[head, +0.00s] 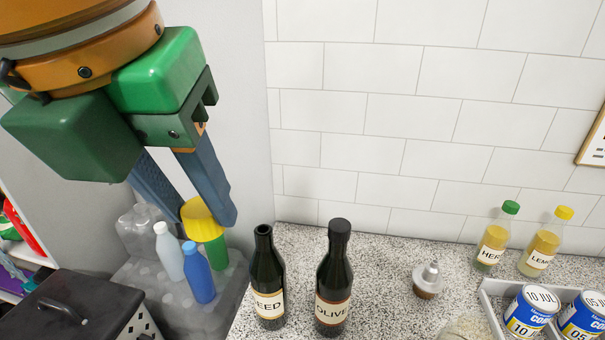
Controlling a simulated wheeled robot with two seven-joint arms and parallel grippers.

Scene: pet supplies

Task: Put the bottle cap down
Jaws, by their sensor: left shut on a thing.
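My left gripper (208,213) reaches down from the upper left, its blue fingers shut on a yellow cap (200,216). The cap is wide, and a green body (214,249) shows directly below it; I cannot tell whether the two are joined. Both are above or in a grey translucent rack (230,285), close to a white bottle (169,255) and a blue bottle (198,275). A dark bottle (267,280) labelled "EED" has an open-looking neck. A dark OLIVE bottle (333,285) stands beside it with a dark top. My right gripper is not in view.
Two small bottles, green-capped (493,240) and yellow-capped (545,245), stand at the right, behind a tray (491,305) with blue cans. A black lidded box (65,310) is at lower left. The counter between the OLIVE bottle and stopper is clear.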

